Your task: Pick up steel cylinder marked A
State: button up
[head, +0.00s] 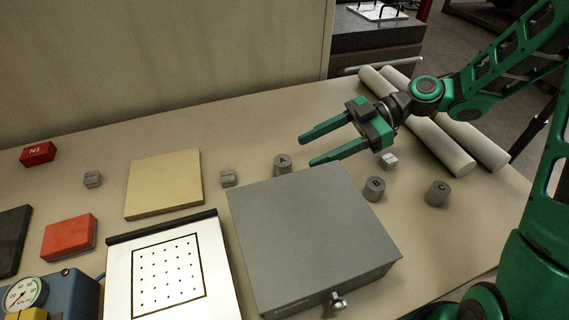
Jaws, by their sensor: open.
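The steel cylinder marked A (283,165) stands upright on the table in the head view, just behind the back edge of a grey box. Its top with the letter A shows; the box may hide a little of its lower front. My gripper (305,151) is open and empty. Its two green fingers point left, and in the picture their tips lie just right of cylinder A. I cannot tell the height of the fingers above the table. Two similar cylinders, marked B (374,189) and C (437,193), stand farther right.
The grey box (310,235) with a front knob fills the middle front. Small metal blocks lie near my gripper (387,160) and left of cylinder A (228,177). Two pale rolls (440,140) lie at right. A tan plate (164,184) and a dotted white board (120,280) lie left.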

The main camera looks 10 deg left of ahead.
aim_at(290, 161)
jog(key=shift+x, duration=3.4)
jog(key=shift+s, duration=0.15)
grip_shut()
